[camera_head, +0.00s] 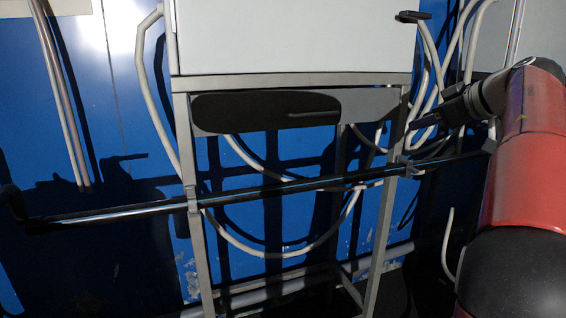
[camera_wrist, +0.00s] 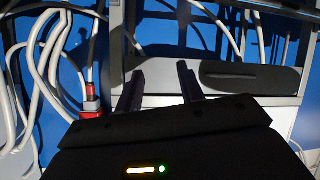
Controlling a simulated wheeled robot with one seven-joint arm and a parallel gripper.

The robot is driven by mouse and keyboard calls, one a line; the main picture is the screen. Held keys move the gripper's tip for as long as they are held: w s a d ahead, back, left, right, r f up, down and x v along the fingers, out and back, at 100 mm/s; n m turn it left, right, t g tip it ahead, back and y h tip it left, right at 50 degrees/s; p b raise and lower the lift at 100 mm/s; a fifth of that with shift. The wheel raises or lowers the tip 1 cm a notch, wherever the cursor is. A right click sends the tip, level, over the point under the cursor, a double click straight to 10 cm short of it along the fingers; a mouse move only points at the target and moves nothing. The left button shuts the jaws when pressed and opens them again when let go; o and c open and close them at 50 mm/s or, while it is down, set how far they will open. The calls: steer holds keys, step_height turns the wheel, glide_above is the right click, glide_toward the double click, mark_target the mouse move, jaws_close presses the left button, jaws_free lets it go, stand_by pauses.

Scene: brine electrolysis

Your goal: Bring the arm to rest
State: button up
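My arm shows at the right of the head view as a red and dark shape. It is bent, and its wrist points left towards a metal stand. My gripper (camera_head: 420,122) is beside the stand's right upright, just below a white cabinet. In the wrist view my gripper (camera_wrist: 160,70) has its two dark fingers apart. Nothing shows between them, so it looks open and empty. Behind the fingers are a pale panel and a dark plate. I cannot tell from the head view whether a finger touches the stand.
The white cabinet (camera_head: 290,40) sits on the metal stand (camera_head: 200,260). A long black bar (camera_head: 110,213) crosses the stand's front. White hoses (camera_head: 447,60) hang close to my wrist. A red connector (camera_wrist: 91,102) on a hose is left of my fingers. A blue wall (camera_head: 120,120) stands behind.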

steer(key=s+r+m+t+h, duration=0.4)
steer(key=s+r+m+t, duration=0.1)
steer(key=r+t, duration=0.45)
steer(key=s+a+f+m+g, duration=0.1)
steer(key=s+a+f+g, duration=0.4)
steer(key=s+f, duration=0.4)
steer(key=s+a+f+m+g+h, duration=0.1)
steer(key=s+a+f+g, duration=0.4)
steer(key=f, duration=1.2)
steer(key=s+a+f+m+g, duration=0.1)
steer(key=s+a+f+g, duration=0.4)
steer(key=s+f, duration=0.8)
steer(key=shift+a+f, duration=0.2)
steer(key=shift+f, duration=0.3)
steer(key=shift+d, duration=0.15)
